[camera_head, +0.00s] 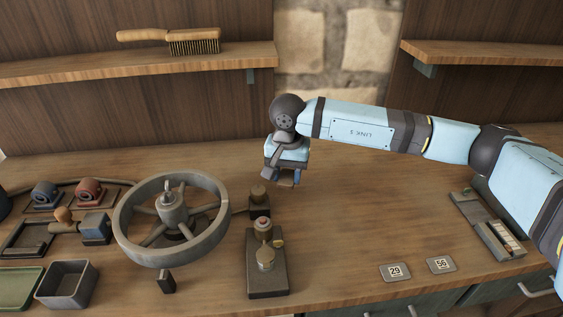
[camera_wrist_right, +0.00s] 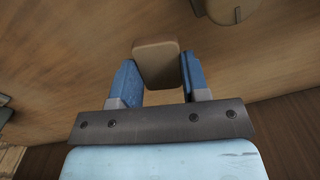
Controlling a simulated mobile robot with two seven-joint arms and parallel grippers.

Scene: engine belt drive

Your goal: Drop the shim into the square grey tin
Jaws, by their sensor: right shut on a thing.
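My right gripper (camera_head: 286,178) hangs above the middle of the bench, behind and right of the spoked wheel. In the right wrist view its two blue fingers (camera_wrist_right: 156,82) are shut on a small tan plate with rounded corners, which I take to be the shim (camera_wrist_right: 155,62). The shim also shows below the fingers in the head view (camera_head: 286,182), small and partly hidden. The square grey tin (camera_head: 62,299) stands at the front left of the bench, open at the top, well apart from the gripper. My left gripper is not in view.
The spoked wheel (camera_head: 125,222) stands between gripper and tin. A dark block with brass knobs (camera_head: 266,281) stands right of it. A green tray (camera_head: 18,287) lies left of the tin. Number cards (camera_head: 395,272) lie front right. The bench's right middle is clear.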

